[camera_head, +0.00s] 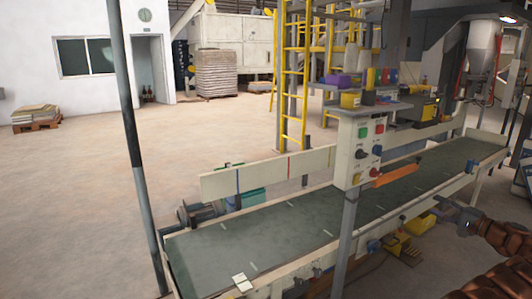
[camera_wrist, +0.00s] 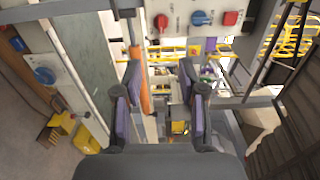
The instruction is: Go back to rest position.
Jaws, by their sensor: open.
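My gripper (camera_wrist: 158,105) is open in the wrist view, its two dark fingers with purplish pads spread apart. No held thing shows between the fingers; the background of the machine area shows through the gap. In the head view my arm, with a brown ribbed sleeve, reaches in from the lower right, and the gripper (camera_head: 463,222) is at its end, beside the near edge of the conveyor (camera_head: 235,245). A control panel (camera_head: 362,150) on a post stands left of my gripper, with an orange bar (camera_head: 393,176) under it. The panel also shows at the top of the wrist view (camera_wrist: 180,22).
A grey post (camera_head: 137,150) stands at the left. A yellow ladder (camera_head: 290,85) and filling spout (camera_head: 484,45) stand behind the conveyor. Yellow parts (camera_head: 400,248) lie below the conveyor's near side. Open floor (camera_head: 90,185) spreads on the left, with palleted stacks (camera_head: 216,72) far back.

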